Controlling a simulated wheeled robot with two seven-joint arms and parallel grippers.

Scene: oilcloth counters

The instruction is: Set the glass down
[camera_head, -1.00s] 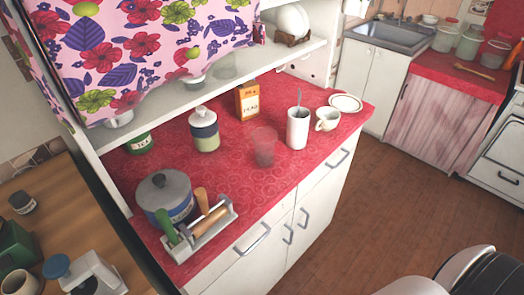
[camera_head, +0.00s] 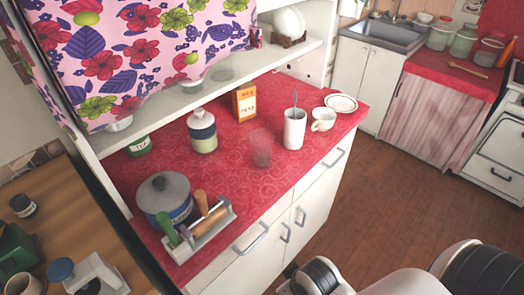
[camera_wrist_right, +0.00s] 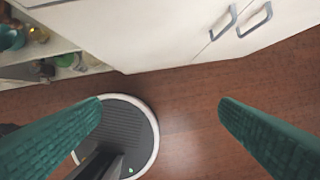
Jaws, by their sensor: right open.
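A clear glass (camera_head: 261,148) stands upright on the red patterned counter (camera_head: 245,185) in the head view, left of a white mug and apart from any gripper. My right gripper (camera_wrist_right: 160,110) shows in the right wrist view as two green fingers spread wide with nothing between them, above the wooden floor. In the head view my right arm is at the bottom right, and its fingers are not seen there. My left gripper is in neither view.
Near the glass are a white mug (camera_head: 294,128) with a spoon, a cup (camera_head: 323,119), an orange box (camera_head: 245,102) and a lidded jar (camera_head: 202,131). A pot (camera_head: 165,197) and a utensil rack (camera_head: 205,227) stand at the front left. Cabinet handles stick out below the counter edge.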

